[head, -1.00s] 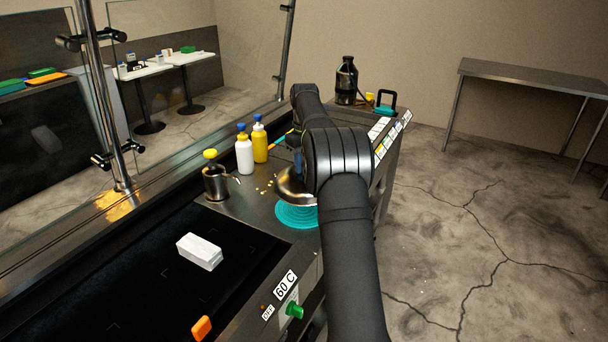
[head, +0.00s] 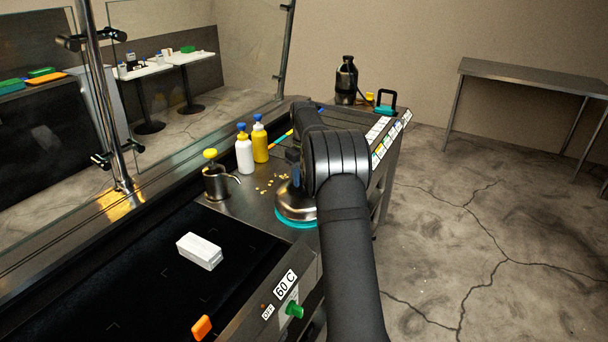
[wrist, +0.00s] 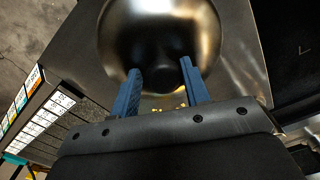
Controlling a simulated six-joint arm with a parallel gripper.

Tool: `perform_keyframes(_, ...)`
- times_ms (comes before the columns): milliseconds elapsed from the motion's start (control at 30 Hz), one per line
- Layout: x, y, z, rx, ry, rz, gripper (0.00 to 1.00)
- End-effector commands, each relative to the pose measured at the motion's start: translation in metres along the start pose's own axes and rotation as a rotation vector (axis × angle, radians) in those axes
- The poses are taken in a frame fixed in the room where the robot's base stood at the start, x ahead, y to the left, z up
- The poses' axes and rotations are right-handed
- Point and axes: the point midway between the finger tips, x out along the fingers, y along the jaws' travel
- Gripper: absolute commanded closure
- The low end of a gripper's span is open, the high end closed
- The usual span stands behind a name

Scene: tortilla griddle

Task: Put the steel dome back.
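The steel dome (head: 295,207) is a shiny round cover. It sits on, or just above, the round teal mat (head: 304,225), whose near edge shows below its rim. In the wrist view the dome (wrist: 120,35) fills the top middle, with its dark knob (wrist: 165,78) between the two blue fingers of my gripper (wrist: 163,80). In the head view my arm hides the dome's right side and most of the gripper.
White and yellow bottles (head: 245,154) and a dark container (head: 216,183) stand left of the dome, with yellow crumbs (head: 266,184) between. A white block (head: 199,251) and an orange-handled item (head: 202,327) lie on the black griddle (head: 130,285). A green knob (head: 294,310) is at the front.

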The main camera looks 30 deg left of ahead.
Motion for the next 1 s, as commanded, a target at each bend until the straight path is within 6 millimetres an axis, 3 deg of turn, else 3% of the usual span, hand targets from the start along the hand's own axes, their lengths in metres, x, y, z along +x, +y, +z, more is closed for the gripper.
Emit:
perform_keyframes(333, -0.001, 0.0, 0.0, 0.0, 0.001, 0.001, 0.45)
perform_keyframes(467, -0.011, 0.001, -0.001, 0.0, 0.004, 0.003, 0.45)
perform_keyframes(900, -0.103, 0.001, -0.001, 0.0, 0.004, 0.003, 0.45)
perform_keyframes(1000, -0.115, 0.001, -0.001, 0.0, 0.003, 0.002, 0.45)
